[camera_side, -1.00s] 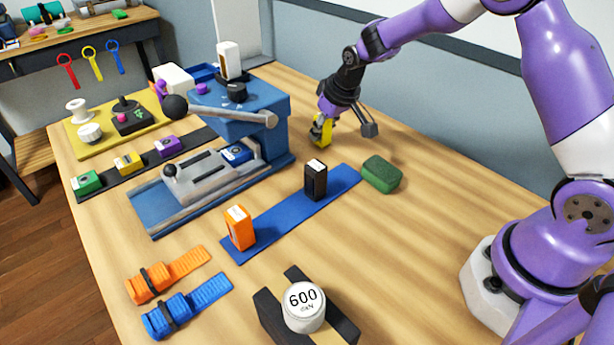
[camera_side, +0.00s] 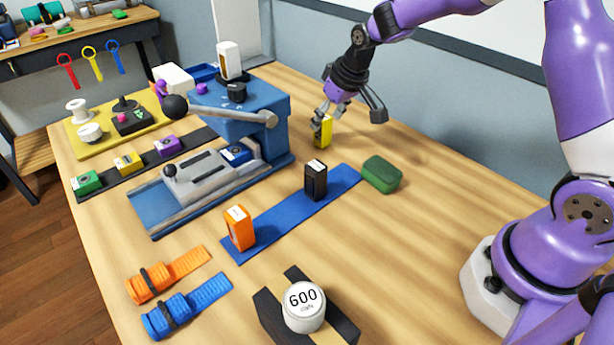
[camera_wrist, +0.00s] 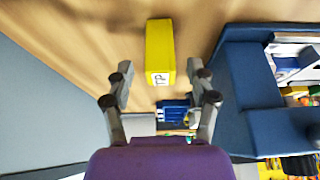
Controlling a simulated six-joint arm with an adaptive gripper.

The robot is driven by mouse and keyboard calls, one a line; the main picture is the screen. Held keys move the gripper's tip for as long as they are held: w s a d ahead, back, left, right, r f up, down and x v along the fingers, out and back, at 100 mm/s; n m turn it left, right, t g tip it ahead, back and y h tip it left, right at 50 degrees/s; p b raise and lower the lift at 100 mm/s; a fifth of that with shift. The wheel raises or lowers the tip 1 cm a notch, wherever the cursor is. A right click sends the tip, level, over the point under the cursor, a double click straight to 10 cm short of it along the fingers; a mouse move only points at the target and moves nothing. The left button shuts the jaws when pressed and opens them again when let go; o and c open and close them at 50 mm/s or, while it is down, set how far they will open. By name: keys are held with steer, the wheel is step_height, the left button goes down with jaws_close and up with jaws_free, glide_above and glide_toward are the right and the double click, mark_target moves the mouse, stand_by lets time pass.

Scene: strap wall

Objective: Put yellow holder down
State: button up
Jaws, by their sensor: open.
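The yellow holder (camera_side: 323,132) stands upright on the wooden table, to the right of the blue machine. It also shows in the wrist view (camera_wrist: 160,47), with a white label on its near end. My gripper (camera_side: 345,112) is above and beside the holder in the side view, its fingers spread. In the wrist view my gripper (camera_wrist: 162,88) has its two fingers wide apart with nothing between the tips, and the holder lies beyond them. Whether a finger still touches the holder cannot be told from the side view.
The blue machine (camera_side: 255,110) with its long lever stands left of the holder. A green block (camera_side: 381,174) and a blue mat (camera_side: 275,222) bearing a black holder (camera_side: 315,180) and an orange holder (camera_side: 239,228) are nearer. The table right of the green block is clear.

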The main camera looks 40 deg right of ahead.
steer(key=s+a+r, duration=0.3)
steer(key=s+r, duration=0.9)
steer(key=r, duration=0.1)
steer(key=s+a+f+t, duration=0.1)
steer(key=s, duration=0.9)
